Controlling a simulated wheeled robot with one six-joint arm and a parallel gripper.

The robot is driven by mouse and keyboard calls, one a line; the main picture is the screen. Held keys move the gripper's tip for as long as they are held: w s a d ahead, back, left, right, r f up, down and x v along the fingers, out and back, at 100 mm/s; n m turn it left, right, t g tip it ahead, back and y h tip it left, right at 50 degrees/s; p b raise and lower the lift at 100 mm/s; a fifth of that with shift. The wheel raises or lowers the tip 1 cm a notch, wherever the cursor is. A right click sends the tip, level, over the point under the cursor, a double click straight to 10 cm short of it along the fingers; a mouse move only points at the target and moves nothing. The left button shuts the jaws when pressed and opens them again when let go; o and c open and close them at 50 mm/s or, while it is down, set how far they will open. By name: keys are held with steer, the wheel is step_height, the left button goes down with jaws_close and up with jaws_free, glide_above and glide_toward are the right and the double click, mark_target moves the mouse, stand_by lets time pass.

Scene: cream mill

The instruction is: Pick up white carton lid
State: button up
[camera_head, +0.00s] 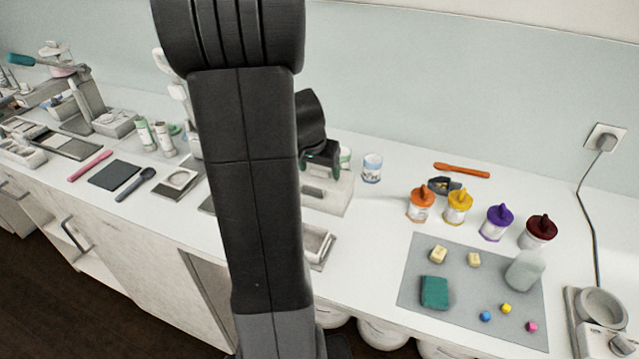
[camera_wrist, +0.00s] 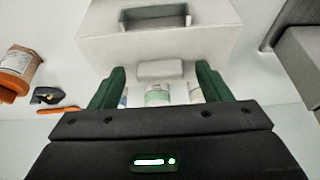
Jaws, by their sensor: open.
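My gripper (camera_wrist: 161,72) is open, with its green fingers apart. In the head view my gripper (camera_head: 322,157) is over the back of a white box (camera_head: 335,200). In the wrist view the white box (camera_wrist: 205,48) has a dark recessed slot in the face toward the camera. A small pale block or tab (camera_wrist: 160,69) shows at the box's edge, between the fingertips and apart from both. It may be the white carton lid, but I cannot tell for sure. My arm hides part of the counter in the head view.
White jars (camera_wrist: 158,95) stand beyond the box; one with blue marks (camera_head: 372,168) is right of it. Jars with orange (camera_head: 421,205), yellow, purple and dark red lids stand farther right, behind a grey mat (camera_head: 410,285). An orange stick (camera_head: 462,171) lies near the wall.

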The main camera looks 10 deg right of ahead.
steer(key=c, duration=1.3)
